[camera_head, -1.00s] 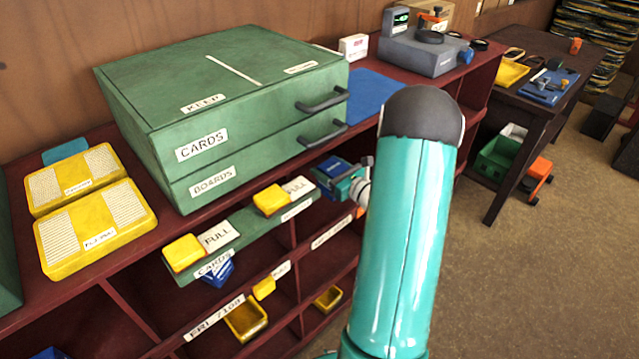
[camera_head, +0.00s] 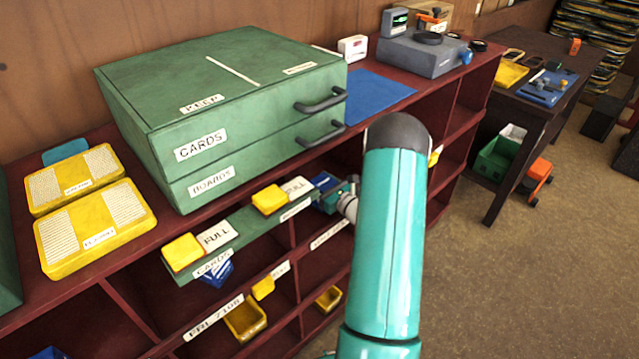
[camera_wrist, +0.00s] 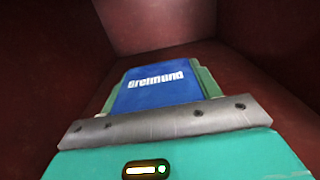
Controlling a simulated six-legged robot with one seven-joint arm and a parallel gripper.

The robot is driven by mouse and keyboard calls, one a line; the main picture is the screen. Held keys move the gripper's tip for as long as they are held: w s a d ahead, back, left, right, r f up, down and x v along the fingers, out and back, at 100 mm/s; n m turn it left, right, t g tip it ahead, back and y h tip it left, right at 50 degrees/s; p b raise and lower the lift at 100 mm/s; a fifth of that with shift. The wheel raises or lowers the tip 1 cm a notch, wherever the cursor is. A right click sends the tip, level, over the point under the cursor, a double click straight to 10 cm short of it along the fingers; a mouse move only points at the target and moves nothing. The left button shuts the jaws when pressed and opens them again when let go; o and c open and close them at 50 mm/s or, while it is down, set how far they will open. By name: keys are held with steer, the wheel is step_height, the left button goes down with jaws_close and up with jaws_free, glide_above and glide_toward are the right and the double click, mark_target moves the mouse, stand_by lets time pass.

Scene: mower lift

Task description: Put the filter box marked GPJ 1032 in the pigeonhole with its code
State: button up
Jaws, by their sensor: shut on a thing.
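My gripper (camera_head: 335,193) is at the front of the shelving, partly hidden behind my own arm. It is shut on a blue box (camera_head: 324,183), which also shows in the wrist view (camera_wrist: 158,87) with white lettering and green sides. I cannot read the code GPJ 1032 on it. In the wrist view the box points into a dark red compartment (camera_wrist: 55,75), with walls at both sides and a back panel. The label (camera_head: 330,234) under the opening by my gripper is too small to read.
A green drawer cabinet (camera_head: 225,105) stands on the shelf top. A green ledge with yellow boxes and FULL cards (camera_head: 216,236) juts out left of my gripper. Other compartments below hold yellow bins (camera_head: 245,318). Floor at the right (camera_head: 530,280) is clear.

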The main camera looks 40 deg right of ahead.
steer(key=o, duration=1.2)
steer(key=shift+c, duration=0.2)
steer(key=shift+s+r, duration=0.1)
steer(key=s, duration=1.1)
steer(key=shift+s+d, duration=0.15)
steer(key=shift+s, duration=0.25)
